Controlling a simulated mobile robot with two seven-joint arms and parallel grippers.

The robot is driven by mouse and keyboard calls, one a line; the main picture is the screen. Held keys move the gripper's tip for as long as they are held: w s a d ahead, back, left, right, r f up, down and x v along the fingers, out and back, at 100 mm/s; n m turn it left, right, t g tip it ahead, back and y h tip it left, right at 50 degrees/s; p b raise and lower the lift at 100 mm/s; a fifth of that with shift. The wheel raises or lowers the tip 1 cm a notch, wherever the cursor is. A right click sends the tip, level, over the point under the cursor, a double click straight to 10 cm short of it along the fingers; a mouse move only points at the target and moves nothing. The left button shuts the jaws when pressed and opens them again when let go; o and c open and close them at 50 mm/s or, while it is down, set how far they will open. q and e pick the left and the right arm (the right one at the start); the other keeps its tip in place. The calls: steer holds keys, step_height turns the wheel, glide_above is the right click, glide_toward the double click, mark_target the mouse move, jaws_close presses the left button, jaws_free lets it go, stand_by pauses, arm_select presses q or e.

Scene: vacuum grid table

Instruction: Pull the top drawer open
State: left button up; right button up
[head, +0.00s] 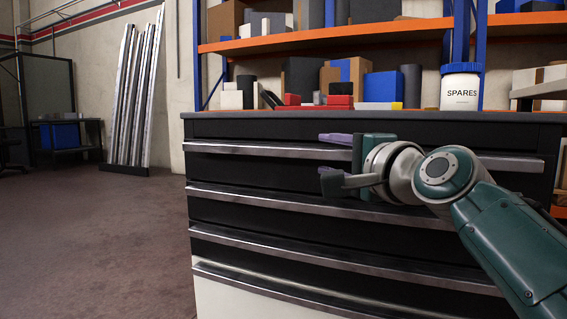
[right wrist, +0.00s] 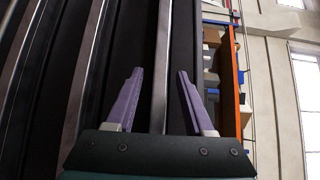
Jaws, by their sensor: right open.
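The top drawer (head: 255,130) is the uppermost black front of the drawer cabinet and looks shut. Its long metal handle strip (head: 260,149) runs along its lower edge. My right gripper (head: 328,160) is open in front of this strip, one finger above it and one below. In the right wrist view, the handle strip (right wrist: 163,55) runs between the two purple fingers (right wrist: 158,75), with a gap on both sides. I cannot tell how deep the strip lies between the fingertips. My gripper and forearm hide part of the drawer front. My left gripper is not in view.
The cabinet's dark top (head: 300,115) holds red and black boxes (head: 340,98) and a white SPARES jar (head: 461,88) with a blue lid. Lower drawers (head: 250,220) have similar strips. Orange shelving (head: 300,43) stands behind. The floor (head: 100,230) at left is clear.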

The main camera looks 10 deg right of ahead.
jaws_close()
stand_by(0.4)
stand_by(1.0)
